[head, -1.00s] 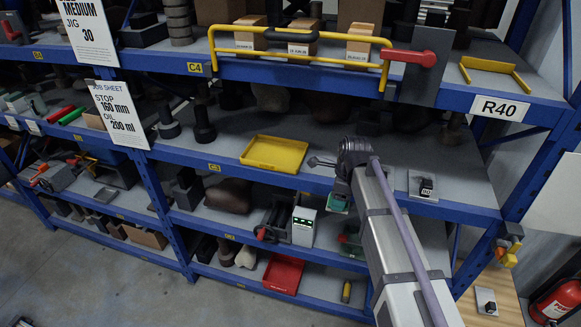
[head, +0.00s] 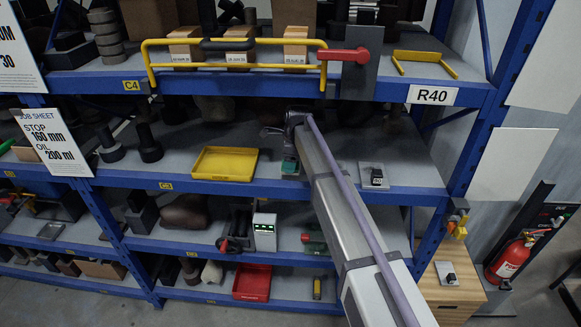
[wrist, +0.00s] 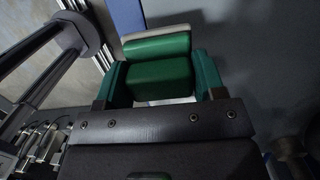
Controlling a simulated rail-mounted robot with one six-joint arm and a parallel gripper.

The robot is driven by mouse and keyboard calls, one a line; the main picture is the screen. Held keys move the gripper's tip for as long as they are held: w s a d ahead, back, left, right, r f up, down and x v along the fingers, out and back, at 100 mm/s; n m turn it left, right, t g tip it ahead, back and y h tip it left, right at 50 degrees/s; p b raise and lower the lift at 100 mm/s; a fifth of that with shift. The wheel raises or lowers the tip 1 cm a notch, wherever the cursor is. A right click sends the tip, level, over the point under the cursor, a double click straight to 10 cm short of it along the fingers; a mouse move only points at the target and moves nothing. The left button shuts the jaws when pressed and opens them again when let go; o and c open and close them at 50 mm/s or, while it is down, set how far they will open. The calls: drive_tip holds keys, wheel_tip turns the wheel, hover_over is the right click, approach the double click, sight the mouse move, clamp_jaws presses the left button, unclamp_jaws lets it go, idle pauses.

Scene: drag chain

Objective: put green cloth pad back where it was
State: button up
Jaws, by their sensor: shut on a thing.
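The green cloth pad (wrist: 158,65) sits between my gripper's two green-faced fingers in the wrist view, with a pale strip along its far edge. My gripper (wrist: 160,80) is shut on it. In the head view my gripper (head: 290,165) is at the middle shelf, just right of the yellow tray. A small green patch shows there, but the arm hides most of the pad. I cannot tell whether the pad touches the shelf.
The yellow tray (head: 225,163) lies left of my gripper. A small switch box (head: 374,176) on a pale plate lies to the right. The upper shelf with its yellow rail (head: 235,66) hangs above. A blue shelf edge (head: 250,188) runs in front.

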drive_tip(key=shift+w, duration=0.65)
wheel_tip(320, 180, down, 4)
drive_tip(key=b, duration=0.4)
drive_tip(key=shift+r, duration=0.3)
drive_tip(key=shift+c, duration=0.6)
drive_tip(key=shift+f, duration=0.2)
drive_tip(key=o, duration=1)
